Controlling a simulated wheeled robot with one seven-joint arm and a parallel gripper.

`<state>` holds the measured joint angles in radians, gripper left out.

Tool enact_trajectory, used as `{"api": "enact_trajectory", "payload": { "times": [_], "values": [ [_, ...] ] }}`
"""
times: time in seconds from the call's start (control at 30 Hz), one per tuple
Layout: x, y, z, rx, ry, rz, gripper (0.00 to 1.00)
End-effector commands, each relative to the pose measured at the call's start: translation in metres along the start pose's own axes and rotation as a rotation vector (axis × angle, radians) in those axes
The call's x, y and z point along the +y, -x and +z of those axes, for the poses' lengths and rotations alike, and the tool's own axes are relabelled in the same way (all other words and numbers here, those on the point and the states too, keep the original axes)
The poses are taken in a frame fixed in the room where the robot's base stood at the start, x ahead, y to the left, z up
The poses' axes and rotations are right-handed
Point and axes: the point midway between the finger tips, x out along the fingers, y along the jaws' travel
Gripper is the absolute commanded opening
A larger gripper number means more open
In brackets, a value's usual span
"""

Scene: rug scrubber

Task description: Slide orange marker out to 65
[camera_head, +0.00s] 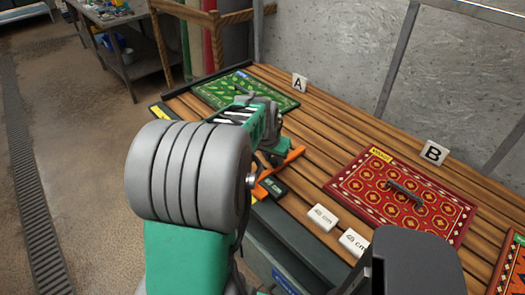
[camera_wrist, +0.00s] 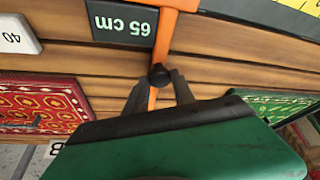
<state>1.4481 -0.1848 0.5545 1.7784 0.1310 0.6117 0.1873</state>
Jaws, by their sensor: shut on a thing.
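The orange marker (camera_wrist: 163,42) is a flat T-shaped bar on the slatted wooden bench, with a black knob (camera_wrist: 159,76) on its stem. My gripper (camera_wrist: 159,88) is shut on the knob, one finger on each side. In the head view the marker (camera_head: 285,163) shows past my arm, which hides part of it and most of the gripper. A dark green tag (camera_wrist: 122,24) reading 65 cm lies beside the crossbar end of the marker; it also shows in the head view (camera_head: 272,186). The marker's crossbar appears close to the tag; touching cannot be told.
A green rug (camera_head: 225,91) lies by card A (camera_head: 299,83). A red rug (camera_head: 345,183) with a dark handle on it lies by card B (camera_head: 434,152). White tags (camera_head: 322,217) line the bench's front edge. A yellow ruled strip (camera_wrist: 285,18) runs near the marker.

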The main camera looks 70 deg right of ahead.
Motion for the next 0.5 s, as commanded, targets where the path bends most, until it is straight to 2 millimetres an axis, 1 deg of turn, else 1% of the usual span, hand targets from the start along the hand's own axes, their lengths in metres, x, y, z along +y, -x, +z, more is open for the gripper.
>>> {"api": "enact_trajectory", "payload": {
  "times": [0.03, 0.13, 0.47, 0.5],
  "values": [
    [0.0043, 0.0006, 0.0012, 0.001, -0.001, 0.000, 0.00],
    [0.0079, 0.0019, 0.0024, 0.002, 0.001, -0.001, 0.00],
    [0.0086, 0.0024, 0.0025, 0.003, 0.002, -0.001, 0.00],
    [0.0086, 0.0024, 0.0024, 0.003, 0.002, -0.001, 0.33]
  ]
}}
